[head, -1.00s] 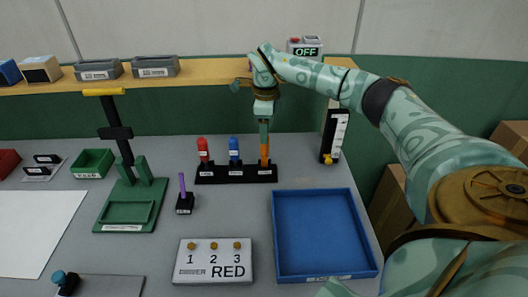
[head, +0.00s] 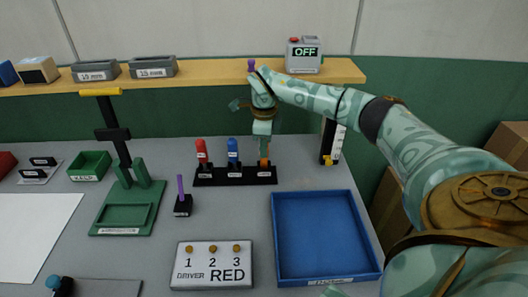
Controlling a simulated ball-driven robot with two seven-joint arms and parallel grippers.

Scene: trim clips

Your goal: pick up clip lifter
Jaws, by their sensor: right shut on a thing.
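A black rack (head: 222,181) on the grey table holds upright tools with a red handle (head: 202,152), a blue handle (head: 233,150) and an orange handle (head: 264,163). The orange-handled tool, which I take for the clip lifter, stands in the right slot. My right gripper (head: 264,150) points down over it and is shut on its handle. The fingers hide the upper part of the handle. The tool looks upright and still in the rack. My left gripper is not in view.
A blue tray (head: 276,240) lies at front right. A white box marked RED (head: 212,281) is in front of the rack. A green fixture (head: 105,216) and a purple-handled tool (head: 182,203) stand to the left. A wooden shelf (head: 215,70) runs along the back.

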